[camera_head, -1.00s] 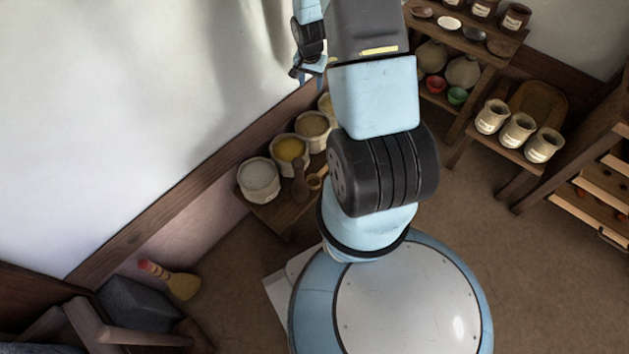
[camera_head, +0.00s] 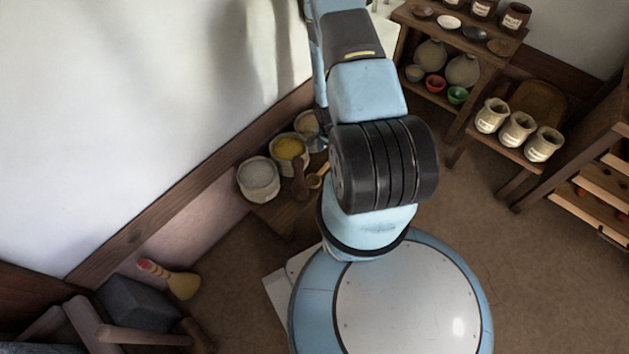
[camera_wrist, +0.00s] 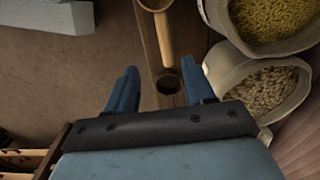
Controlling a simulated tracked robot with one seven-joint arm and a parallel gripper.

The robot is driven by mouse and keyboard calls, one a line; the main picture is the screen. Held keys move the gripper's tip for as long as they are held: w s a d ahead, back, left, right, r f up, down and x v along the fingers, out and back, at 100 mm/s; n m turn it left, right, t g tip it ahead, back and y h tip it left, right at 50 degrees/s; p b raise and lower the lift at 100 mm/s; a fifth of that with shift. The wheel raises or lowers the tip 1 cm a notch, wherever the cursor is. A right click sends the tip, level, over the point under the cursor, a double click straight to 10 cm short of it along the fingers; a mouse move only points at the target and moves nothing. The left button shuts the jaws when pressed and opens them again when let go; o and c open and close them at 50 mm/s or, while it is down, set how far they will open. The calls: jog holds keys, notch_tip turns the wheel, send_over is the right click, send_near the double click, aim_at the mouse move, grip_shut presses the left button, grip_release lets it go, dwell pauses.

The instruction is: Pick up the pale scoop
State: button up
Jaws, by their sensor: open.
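The pale scoop (camera_wrist: 166,37) lies on the wooden bench (camera_wrist: 148,38) in the wrist view, its bowl at the top edge and its handle pointing down toward my gripper. In the head view the pale scoop (camera_head: 315,182) shows partly beside my arm. My gripper (camera_wrist: 160,78) is open and empty, its two blue fingers spread on either side of the line of the handle. The handle's end appears just beyond the fingertips; the height gap is hard to judge. In the head view my gripper is mostly hidden behind my arm.
A sack of pale lumps (camera_wrist: 262,92) sits close to the right finger, with a sack of yellow grain (camera_wrist: 268,18) beyond. A small dark round thing (camera_wrist: 168,84) lies between the fingers. A dark brown tool (camera_head: 299,184) stands left of the scoop. Floor is open at left in the wrist view.

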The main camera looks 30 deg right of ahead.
send_over(326, 167)
notch_tip(326, 167, down, 8)
jog(key=shift+s+a+r, duration=0.1)
jog(key=shift+s+r, duration=0.05)
jog(key=shift+r, duration=0.1)
jog(key=shift+w+f, duration=0.15)
jog(key=shift+f, duration=1.3)
jog(key=shift+w+f, duration=0.1)
jog(key=shift+f, duration=1.3)
jog(key=shift+c, duration=0.4)
grip_shut()
